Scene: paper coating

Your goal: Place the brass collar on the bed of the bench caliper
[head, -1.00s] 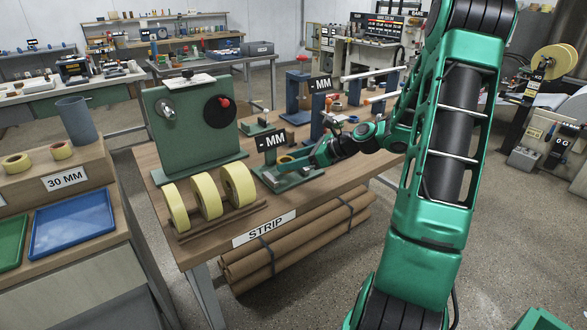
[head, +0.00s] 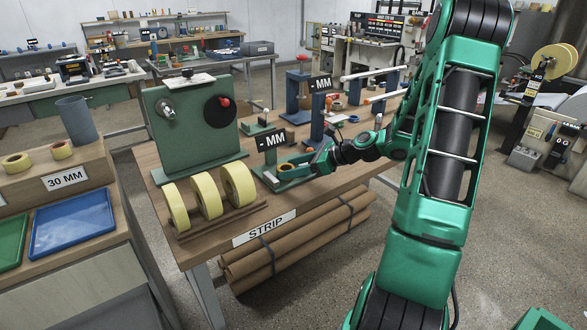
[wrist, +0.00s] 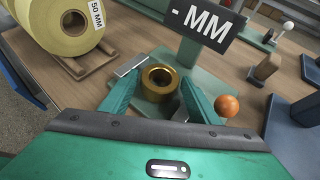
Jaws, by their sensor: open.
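The brass collar (wrist: 160,79) lies flat, hole upward, on the green bed (wrist: 176,56) of the bench caliper, under its dark "- MM" display (wrist: 203,27). In the head view the collar (head: 286,167) shows as a small yellow ring beside the caliper display (head: 271,139). My gripper (wrist: 160,88) is open, its two green fingers on either side of the collar with visible gaps. In the head view my gripper (head: 300,171) is low over the bed, coming from the right. The collar's underside is hidden.
An orange ball knob (wrist: 229,105) stands close to the right finger. A thin metal bar (wrist: 130,64) is near the left finger. Yellow rolls (head: 208,197) sit on a rack at the table's front left. A green panel (head: 195,130) stands behind them.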

